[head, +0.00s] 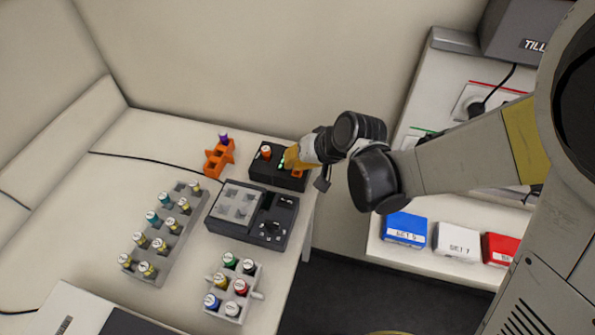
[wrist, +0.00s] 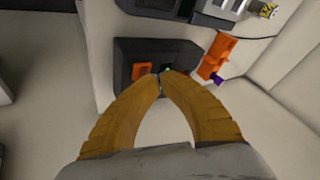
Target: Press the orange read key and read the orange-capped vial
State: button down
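The black reader (head: 262,177) stands near the table's back right edge. The orange-capped vial (head: 266,152) stands upright in its left part. A small green light shows beside my gripper's tips. The orange read key (head: 298,174) is on the reader's right part and shows as an orange square in the wrist view (wrist: 142,70). My gripper (head: 286,164) has yellow fingers with the tips together and nothing seen between them. In the wrist view its tips (wrist: 159,78) are over the reader, just right of the key; contact cannot be told.
An orange holder (head: 217,158) with a purple-capped vial stands left of the reader. A dark grey shaker device (head: 250,228) is in front. A grey rack (head: 160,250) and a white rack (head: 232,290) hold several vials. Labelled boxes (head: 405,230) sit on the right-hand bench.

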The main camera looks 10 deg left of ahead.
aim_at(294, 170)
jog(key=shift+f+b, duration=0.5)
jog(key=shift+f, duration=0.1)
dwell(0.6)
jog(key=shift+r, duration=0.1)
jog(key=shift+r+p, duration=0.6)
jog(key=shift+r, duration=0.15)
jog(key=shift+r+p, duration=1.9)
jog(key=shift+r, duration=0.65)
jog(key=s+d+r+m+t+h+b, duration=0.1)
jog(key=d+r+b, duration=0.1)
jog(key=d, duration=0.5)
jog(key=s+d+r+m+t+h+b, duration=0.1)
jog(key=d+r, duration=0.2)
jog(key=d, duration=0.4)
jog(key=s+d+t+h+b, duration=0.1)
jog(key=s+d+h, duration=0.1)
jog(key=s+d, duration=0.3)
jog(key=s+d+m+h+b, duration=0.1)
jog(key=s+d, duration=0.4)
jog(key=d, duration=0.6)
jog(key=shift+d+r+t+h+b, duration=0.25)
jog(key=shift+r+t+h+b, duration=0.25)
jog(key=shift+h, duration=0.3)
